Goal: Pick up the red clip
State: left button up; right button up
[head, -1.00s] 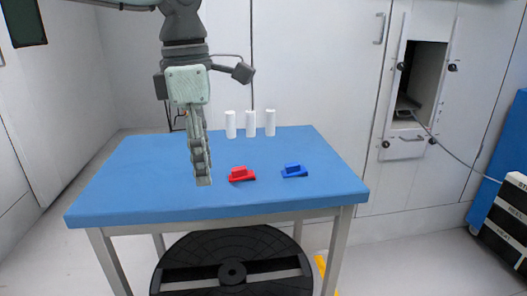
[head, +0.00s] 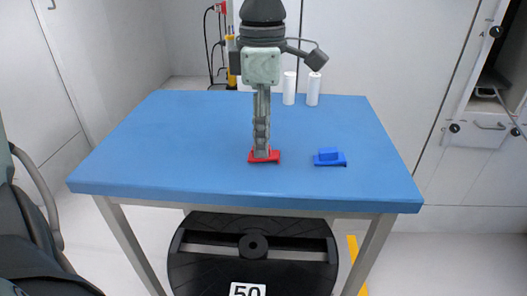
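The red clip (head: 275,159) lies on the blue table top (head: 180,150), near the middle and towards the front edge. My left gripper (head: 262,155) points straight down over it. Its fingertips are at the clip and hide part of its middle. I see the fingers edge-on, one behind the other, so I cannot tell whether they are open or closed on the clip. The clip appears to rest on the table. My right gripper is not in view.
A blue clip (head: 329,157) lies to the right of the red one, apart from it. A black reel (head: 253,246) is below the table. The table's left side is clear.

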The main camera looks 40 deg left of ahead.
pick_arm(q)
jog(key=shift+f, duration=0.8)
jog(key=shift+c, duration=0.4)
jog(key=shift+w, duration=0.1)
grip_shut()
